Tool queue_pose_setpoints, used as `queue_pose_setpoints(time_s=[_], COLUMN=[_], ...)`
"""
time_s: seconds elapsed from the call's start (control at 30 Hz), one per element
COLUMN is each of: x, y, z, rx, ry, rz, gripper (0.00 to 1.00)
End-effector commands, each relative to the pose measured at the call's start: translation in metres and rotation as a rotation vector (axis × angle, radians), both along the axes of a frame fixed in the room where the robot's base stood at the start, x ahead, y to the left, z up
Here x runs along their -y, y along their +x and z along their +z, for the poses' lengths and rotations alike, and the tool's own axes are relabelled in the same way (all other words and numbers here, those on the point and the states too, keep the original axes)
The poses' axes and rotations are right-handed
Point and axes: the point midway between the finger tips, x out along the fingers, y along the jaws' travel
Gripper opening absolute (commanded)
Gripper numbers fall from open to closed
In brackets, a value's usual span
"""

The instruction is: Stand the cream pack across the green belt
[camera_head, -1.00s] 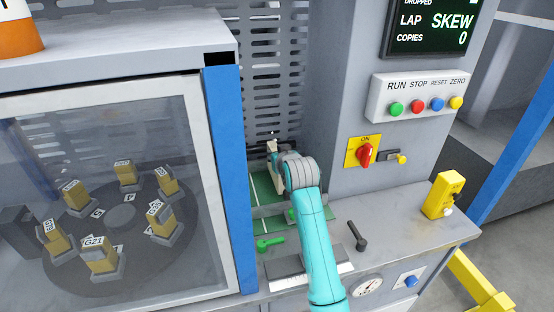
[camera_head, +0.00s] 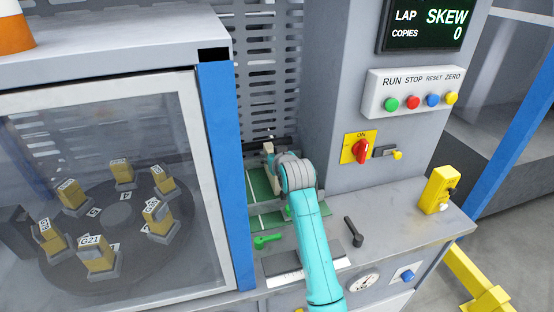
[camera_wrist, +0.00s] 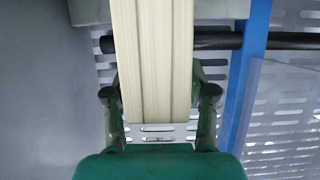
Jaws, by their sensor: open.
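The cream pack (camera_wrist: 150,60) runs down from the top edge of the wrist view, with a dark seam along its length. My gripper (camera_wrist: 158,92) is open, with one green finger at each side of the pack; whether they touch it is unclear. In the head view a small cream patch, probably the pack (camera_head: 269,161), shows at the end of my teal arm. My gripper itself is mostly hidden there behind my wrist. The green belt (camera_head: 259,187) with pale lines lies below and left of my wrist, partly covered by my arm.
A blue post (camera_head: 226,170) and the glazed cabinet (camera_head: 100,200) stand close on the left. A slotted panel (camera_head: 262,70) is behind. A dark bar (camera_wrist: 215,41) passes behind the pack.

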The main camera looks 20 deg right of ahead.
Motion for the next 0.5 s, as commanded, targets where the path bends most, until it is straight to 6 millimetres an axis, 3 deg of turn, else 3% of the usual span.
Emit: queue_pose_setpoints(time_s=[0.5], x=[0.000], y=[-0.083], z=[0.033], rx=[0.002], ry=[0.000], rz=[0.000], gripper=[0.56])
